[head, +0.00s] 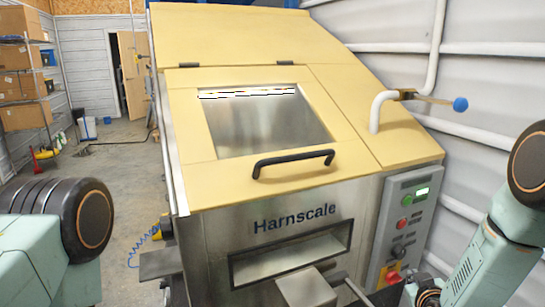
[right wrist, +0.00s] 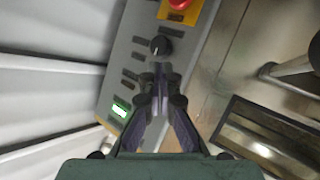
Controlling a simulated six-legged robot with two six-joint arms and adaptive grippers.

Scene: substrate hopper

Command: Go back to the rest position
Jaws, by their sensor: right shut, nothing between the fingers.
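My right gripper (head: 428,292) is low at the right in the head view, in front of the control panel (head: 395,258). In the right wrist view the right gripper's fingers (right wrist: 160,72) are together and empty, with the panel's black knob (right wrist: 160,46) just beyond the tips. I cannot tell whether they touch it. My left arm shows at the left edge of the head view, but its gripper is out of the picture. The hopper (head: 195,240), marked Harnscale, has its yellow lid (head: 185,150) down, with a black handle (head: 293,160).
The panel has a lit green display (head: 422,192) and a red button (head: 393,278). A white pipe with a blue-ended lever (head: 460,104) stands at the right. A grey block (head: 305,288) juts out below the hopper's slot. Shelves with boxes (head: 22,88) stand far left; the floor there is mostly clear.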

